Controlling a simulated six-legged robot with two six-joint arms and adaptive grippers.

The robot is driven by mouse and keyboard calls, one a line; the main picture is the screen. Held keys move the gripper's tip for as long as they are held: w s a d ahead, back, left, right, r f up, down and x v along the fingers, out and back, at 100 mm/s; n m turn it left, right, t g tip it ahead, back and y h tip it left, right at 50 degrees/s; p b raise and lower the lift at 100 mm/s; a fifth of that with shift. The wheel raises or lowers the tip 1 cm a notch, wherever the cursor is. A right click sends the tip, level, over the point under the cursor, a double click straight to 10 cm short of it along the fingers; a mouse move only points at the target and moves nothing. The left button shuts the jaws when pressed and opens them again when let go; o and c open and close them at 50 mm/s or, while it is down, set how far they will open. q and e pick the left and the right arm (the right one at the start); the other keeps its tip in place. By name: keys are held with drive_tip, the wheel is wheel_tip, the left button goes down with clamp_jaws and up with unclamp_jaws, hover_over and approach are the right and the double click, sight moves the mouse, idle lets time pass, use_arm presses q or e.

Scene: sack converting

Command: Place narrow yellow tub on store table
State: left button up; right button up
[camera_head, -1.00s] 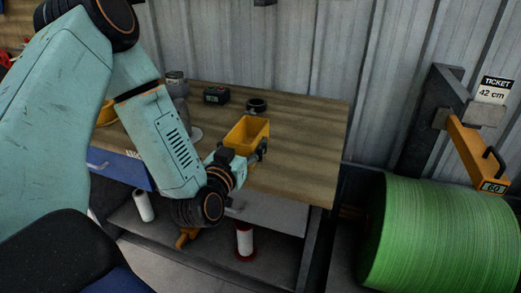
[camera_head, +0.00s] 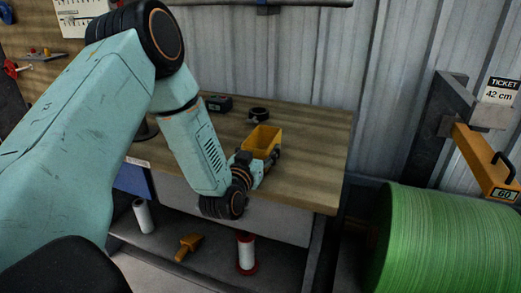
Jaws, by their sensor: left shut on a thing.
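The narrow yellow tub (camera_head: 263,138) is at the wooden table (camera_head: 314,160), over the middle of its top near the front part. It looks upright with its open top facing up. My left gripper (camera_head: 268,161) is shut on the tub at its near side, and the wrist hides part of it. I cannot tell whether the tub's base touches the table top. My right gripper is not in view.
A black ring-shaped thing (camera_head: 258,115) and a small dark box (camera_head: 219,103) stand behind the tub. The table's right part is clear. A big green roll (camera_head: 447,240) stands at right.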

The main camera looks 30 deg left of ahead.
use_arm(q)
drive_tip(key=shift+f, duration=0.15)
drive_tip(key=o, duration=1.1)
drive_tip(key=shift+w+d, duration=0.1)
drive_tip(key=shift+w, duration=0.05)
drive_tip(key=shift+o, duration=0.4)
drive_tip(key=shift+r, duration=0.2)
drive_tip(key=p+v, duration=0.2)
drive_tip(key=v, duration=1)
drive_tip(key=shift+p, duration=0.3)
